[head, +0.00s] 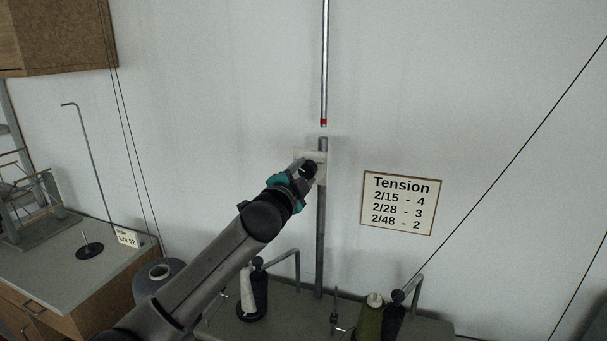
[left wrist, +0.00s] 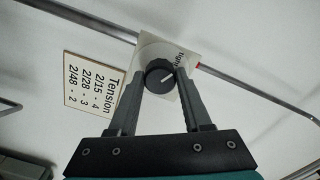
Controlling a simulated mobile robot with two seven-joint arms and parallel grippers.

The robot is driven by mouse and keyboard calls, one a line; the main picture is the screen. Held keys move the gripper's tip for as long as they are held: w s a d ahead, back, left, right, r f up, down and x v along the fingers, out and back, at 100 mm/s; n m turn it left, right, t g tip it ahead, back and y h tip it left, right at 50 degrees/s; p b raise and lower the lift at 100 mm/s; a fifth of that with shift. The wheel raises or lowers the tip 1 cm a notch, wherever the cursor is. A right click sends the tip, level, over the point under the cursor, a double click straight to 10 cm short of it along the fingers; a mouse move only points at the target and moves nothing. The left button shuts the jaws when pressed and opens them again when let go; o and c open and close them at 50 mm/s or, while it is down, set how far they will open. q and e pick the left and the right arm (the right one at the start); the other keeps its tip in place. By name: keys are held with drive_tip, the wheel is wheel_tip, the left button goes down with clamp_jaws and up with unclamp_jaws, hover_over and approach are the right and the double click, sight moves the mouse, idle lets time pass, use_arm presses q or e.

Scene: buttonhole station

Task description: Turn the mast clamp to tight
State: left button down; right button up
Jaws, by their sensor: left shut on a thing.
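The mast (head: 320,230) is a grey upright tube in front of the wall. A thinner silver rod (head: 325,60) with a red lower end shows above it, with a small gap between them in the head view. The mast clamp has a pale plate (left wrist: 183,49) with the word "tight", and a round black knob (left wrist: 159,74) with a white pointer line. The line points to the right side of the left wrist view, not clearly at the word. My left gripper (head: 308,168) is shut on the knob, one finger on each side. My right gripper is not in view.
A framed Tension card (head: 399,203) hangs right of the mast. Yarn cones, including a green one (head: 369,318), and bent metal arms stand around the mast's foot. A side bench (head: 60,265) with a thin hooked stand is at left. Thin yarn lines cross the right side.

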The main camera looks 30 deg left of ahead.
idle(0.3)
use_arm(q)
drive_tip(key=shift+c, duration=1.7)
unclamp_jaws()
drive_tip(key=b+v, duration=0.3)
drive_tip(key=v, duration=1.2)
drive_tip(key=shift+s, duration=0.15)
